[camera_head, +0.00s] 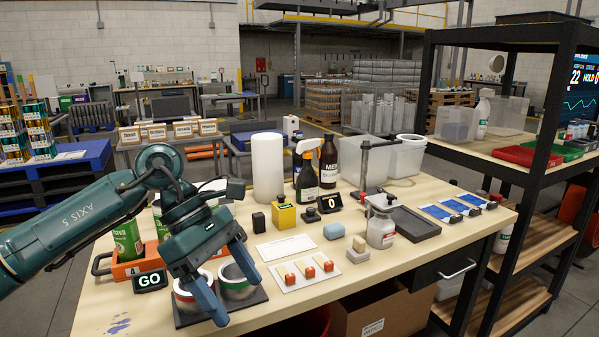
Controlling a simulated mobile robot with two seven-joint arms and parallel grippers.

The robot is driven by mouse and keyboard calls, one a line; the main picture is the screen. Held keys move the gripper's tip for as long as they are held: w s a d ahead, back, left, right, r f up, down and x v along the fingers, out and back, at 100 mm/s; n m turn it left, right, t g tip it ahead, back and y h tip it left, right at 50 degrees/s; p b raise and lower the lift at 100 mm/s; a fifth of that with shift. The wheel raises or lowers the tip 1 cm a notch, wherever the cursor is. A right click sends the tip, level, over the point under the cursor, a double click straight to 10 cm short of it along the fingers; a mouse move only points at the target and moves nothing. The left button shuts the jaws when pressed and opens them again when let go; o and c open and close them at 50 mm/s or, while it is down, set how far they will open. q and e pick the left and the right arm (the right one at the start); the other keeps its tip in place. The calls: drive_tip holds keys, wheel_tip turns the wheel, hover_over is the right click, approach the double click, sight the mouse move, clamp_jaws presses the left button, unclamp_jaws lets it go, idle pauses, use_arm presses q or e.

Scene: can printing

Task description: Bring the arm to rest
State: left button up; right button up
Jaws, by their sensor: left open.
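My left arm (70,225) comes in from the left and bends down at the wrist over the left front of the wooden table (330,295). My left gripper (234,297) points down and forward, with its two blue fingers apart and nothing seen between them. Its fingers overlap two round metal containers (236,292) on a dark pad (240,304) in the picture. Whether they touch is not clear. Green cans (127,238) stand in an orange tray (128,270) behind the arm, partly hidden by it. My right gripper is not in view.
A GO display (150,281) stands by the tray. A white card with small red-ended blocks (303,272) lies right of the pad. A white roll (268,170), spray bottle (306,175) and brown bottle (329,165) stand at the back. A black-framed shelf (428,75) bounds the right.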

use_arm(q)
drive_tip(key=s+d+r+n+g+h+p, duration=0.1)
drive_tip(key=s+d+n+h, duration=0.2)
drive_tip(key=d+n+h, duration=0.3)
drive_tip(key=s+d+r+n+g+h+p, duration=0.1)
drive_tip(key=s+d+n+h, duration=0.25)
drive_tip(key=d+h, duration=0.35)
drive_tip(key=w+a+f+n+t+y+p, duration=0.1)
drive_tip(key=w+a+f+n+t+y, duration=0.15)
drive_tip(key=f+n+t, duration=0.65)
drive_tip(key=w+a+n+t+y+p, duration=0.1)
drive_tip(key=a+n+t+y, duration=0.4)
drive_tip(key=n, duration=0.9)
drive_tip(key=w+a+f+n+t+y, duration=0.25)
drive_tip(key=f+n+t, duration=0.25)
drive_tip(key=n+t, duration=0.5)
drive_tip(key=s+a+f+n+g+y, duration=0.3)
drive_tip(key=s+a+f+n+g, duration=0.1)
drive_tip(key=s+f+n, duration=0.2)
drive_tip(key=s+a+f+n+g+y+p, duration=0.1)
drive_tip(key=s+a+f+n+g+y, duration=0.1)
drive_tip(key=s+f+n, duration=0.4)
wheel_tip(320, 180, down, 4)
drive_tip(key=s+a+g, duration=0.1)
drive_tip(key=s+g, duration=0.1)
drive_tip(key=shift+a+f+g+y, duration=0.15)
drive_tip(key=shift+a+g+y, duration=0.15)
drive_tip(key=shift+a+y, duration=0.1)
